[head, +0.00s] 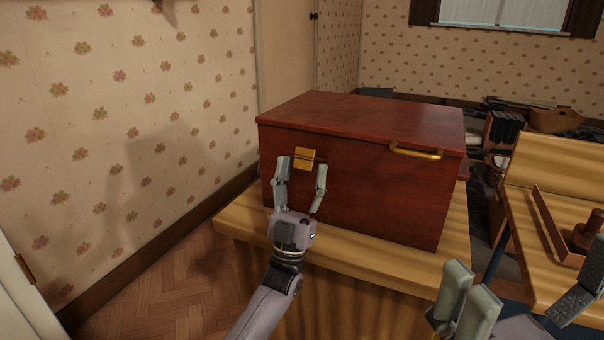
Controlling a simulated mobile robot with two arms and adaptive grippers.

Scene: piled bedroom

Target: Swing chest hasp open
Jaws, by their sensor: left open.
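A dark red wooden chest (370,195) stands with its lid shut on a light wooden stand. A small brass hasp (306,157) is on the chest's front face, just below the lid edge. My left gripper (306,163) is open in front of the chest, with one finger on each side of the hasp. I cannot tell whether either finger touches it. A brass handle (415,152) is on the lid's edge to the right. My right gripper shows only partly at the bottom right, with a grey finger (453,290) in view; its opening is unclear.
The wooden stand (370,270) has a bare strip in front of the chest. A wall is close on the left. At the right, a wooden desk (530,260) holds a brown tray (556,225). Piled things lie behind it.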

